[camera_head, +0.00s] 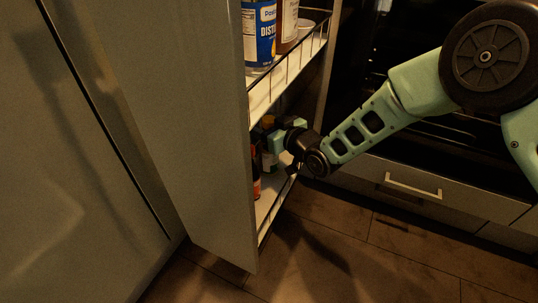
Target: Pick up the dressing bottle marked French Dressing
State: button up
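My gripper (279,137) reaches in from the right, over the lower shelf (269,205) of a pulled-out narrow cabinet. Its fingers are small in the picture and partly hidden, so I cannot tell whether they are open or shut on something. A dark bottle with a greenish label (269,161) stands at or just below the gripper. A bottle with a red-orange label (256,187) stands to its left, partly hidden by the cabinet front. No label on the lower shelf is readable, so I cannot tell which bottle is the French Dressing.
The upper shelf (288,74) holds a blue and white container (260,35), a brown bottle (287,27) and a white round item (306,27). Wire rails edge both shelves. The tall cabinet front (200,130) blocks the left. A drawer (430,190) is at right. The floor (350,250) is clear.

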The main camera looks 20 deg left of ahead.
jog(key=shift+r, duration=0.1)
grip_shut()
